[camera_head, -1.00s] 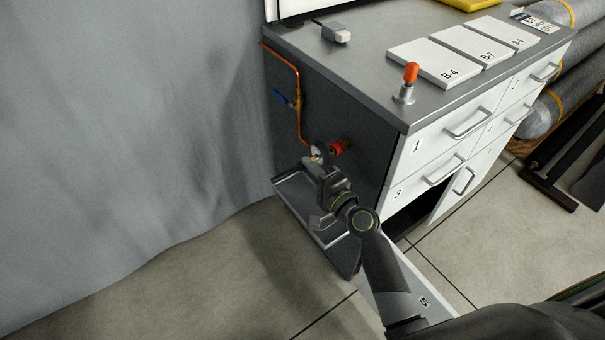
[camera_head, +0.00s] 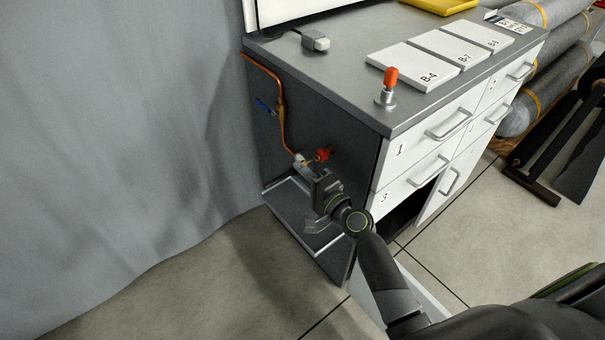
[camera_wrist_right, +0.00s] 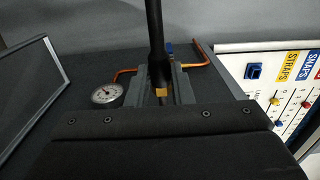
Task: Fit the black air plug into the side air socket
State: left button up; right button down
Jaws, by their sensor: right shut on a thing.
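My right gripper (camera_head: 309,167) is beside the dark side panel of the cabinet, just below and left of a red round fitting (camera_head: 326,152), which looks like the side air socket. In the right wrist view my right gripper (camera_wrist_right: 161,92) is shut on the black air plug (camera_wrist_right: 158,72), a dark upright cylinder with a brass collar between the two fingers. In the head view a small brass bit shows between the gripper and the red fitting; I cannot tell whether they touch. My left gripper is not in view.
A copper pipe (camera_head: 283,122) with a blue valve handle (camera_head: 264,106) runs down the panel. A pressure gauge (camera_wrist_right: 107,94) shows left of the plug in the wrist view. An open tray (camera_head: 322,243) is low on the cabinet side. A grey curtain (camera_head: 110,140) hangs at left.

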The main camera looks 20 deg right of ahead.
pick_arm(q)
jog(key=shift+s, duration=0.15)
pick_arm(e)
jog(key=shift+d, duration=0.1)
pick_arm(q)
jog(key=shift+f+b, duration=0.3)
pick_arm(e)
jog(key=shift+w+d, duration=0.25)
jog(key=shift+d, duration=0.55)
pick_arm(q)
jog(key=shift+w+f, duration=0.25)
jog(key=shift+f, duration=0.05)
pick_arm(e)
jog(key=shift+w+d, duration=0.3)
jog(key=shift+d, duration=0.45)
jog(key=c, duration=1.2)
grip_release()
pick_arm(q)
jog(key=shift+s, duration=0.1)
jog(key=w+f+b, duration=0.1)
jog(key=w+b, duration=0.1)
jog(key=b, duration=0.2)
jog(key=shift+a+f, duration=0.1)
pick_arm(e)
jog(key=v, duration=1.7)
jog(key=shift+s+d, duration=0.1)
jog(key=shift+s, duration=0.1)
